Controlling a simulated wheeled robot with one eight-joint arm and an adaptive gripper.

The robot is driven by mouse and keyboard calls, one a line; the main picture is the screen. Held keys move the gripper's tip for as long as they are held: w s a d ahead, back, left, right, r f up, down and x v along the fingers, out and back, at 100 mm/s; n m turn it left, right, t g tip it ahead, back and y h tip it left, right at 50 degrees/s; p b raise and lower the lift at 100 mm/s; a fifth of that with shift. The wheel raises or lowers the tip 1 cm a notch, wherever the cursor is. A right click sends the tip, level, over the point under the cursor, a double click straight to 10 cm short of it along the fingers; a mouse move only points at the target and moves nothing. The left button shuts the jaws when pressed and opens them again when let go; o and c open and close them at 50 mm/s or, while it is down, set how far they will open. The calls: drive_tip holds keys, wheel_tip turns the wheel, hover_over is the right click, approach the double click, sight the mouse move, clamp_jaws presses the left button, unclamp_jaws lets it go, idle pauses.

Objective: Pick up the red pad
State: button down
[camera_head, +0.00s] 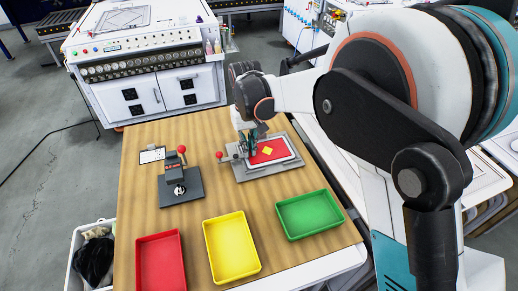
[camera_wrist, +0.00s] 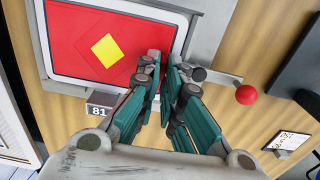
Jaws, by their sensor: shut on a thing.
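The red pad (camera_head: 262,154) with a yellow diamond lies flat within a white-bordered grey plate (camera_head: 245,173) on the wooden table. In the wrist view the red pad (camera_wrist: 75,50) fills the upper left. My gripper (camera_head: 247,146) is at the pad's left edge in the head view. In the wrist view its fingertips (camera_wrist: 163,66) are close together at the pad's lower right edge, shut on it. The fingers hide that edge, and I cannot tell whether the pad is lifted at all.
Red (camera_head: 162,262), yellow (camera_head: 231,247) and green (camera_head: 309,214) trays stand along the table's front. A red-knobbed lever (camera_wrist: 246,95) stands beside the plate. A dark fixture (camera_head: 181,186) is to the left. A block marked 81 (camera_wrist: 100,106) is near the pad.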

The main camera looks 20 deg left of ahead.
drive_tip(key=shift+r, duration=0.1)
wheel_tip(320, 180, up, 25)
drive_tip(key=p, duration=0.9)
idle(0.5)
idle(0.4)
